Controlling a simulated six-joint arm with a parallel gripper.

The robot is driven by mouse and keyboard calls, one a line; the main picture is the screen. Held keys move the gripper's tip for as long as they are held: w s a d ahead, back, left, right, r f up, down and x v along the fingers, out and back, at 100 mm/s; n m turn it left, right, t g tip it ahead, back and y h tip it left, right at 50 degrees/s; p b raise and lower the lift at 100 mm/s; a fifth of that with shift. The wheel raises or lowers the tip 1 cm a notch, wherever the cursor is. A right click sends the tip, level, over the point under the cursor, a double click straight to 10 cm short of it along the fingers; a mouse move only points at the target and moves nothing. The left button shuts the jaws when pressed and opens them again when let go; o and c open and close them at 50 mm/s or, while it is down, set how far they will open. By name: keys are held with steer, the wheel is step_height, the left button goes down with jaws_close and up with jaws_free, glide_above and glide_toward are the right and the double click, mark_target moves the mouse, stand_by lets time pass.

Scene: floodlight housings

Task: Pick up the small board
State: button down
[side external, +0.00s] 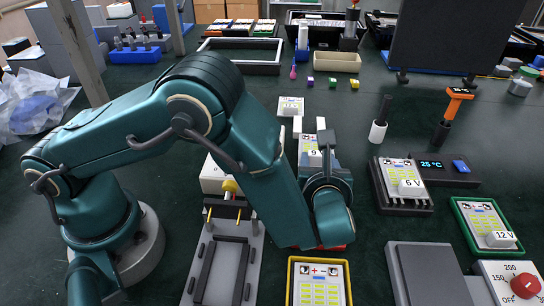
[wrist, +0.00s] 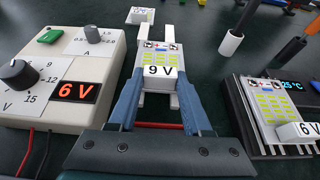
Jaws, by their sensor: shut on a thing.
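A small board (wrist: 161,52) with yellow segments and a white 9 V tag (wrist: 161,71) sits between the fingertips of my gripper (wrist: 160,88) in the wrist view. The blue fingers close on it from left and right. In the side view the board (side external: 312,143) shows just beyond my gripper (side external: 313,160), partly hidden by it. Pale bars (wrist: 168,34) stick out past the board's far edge. I cannot tell whether the board touches what is under it.
A power supply (wrist: 75,60) reading 6 V stands left. A black finned housing (side external: 403,203) with a 6 V board is right. A green-framed board (side external: 485,233) and a yellow-framed board (side external: 319,283) lie nearer. Another board (side external: 290,106) lies beyond. Two upright tools (side external: 379,125) stand right.

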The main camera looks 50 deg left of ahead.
steer(key=s+a+r, duration=0.3)
steer(key=a+r, duration=0.5)
steer(key=a, duration=0.3)
steer(key=shift+a+r, duration=0.15)
steer(key=s+r+n+g+y, duration=0.1)
steer(key=s+r+g, duration=0.1)
steer(key=s+r, duration=0.3)
step_height(320, 180, up, 2)
steer(key=shift+s+d+r+n, duration=0.1)
steer(key=shift+s+d+n, duration=0.2)
steer(key=shift+d+n, duration=0.1)
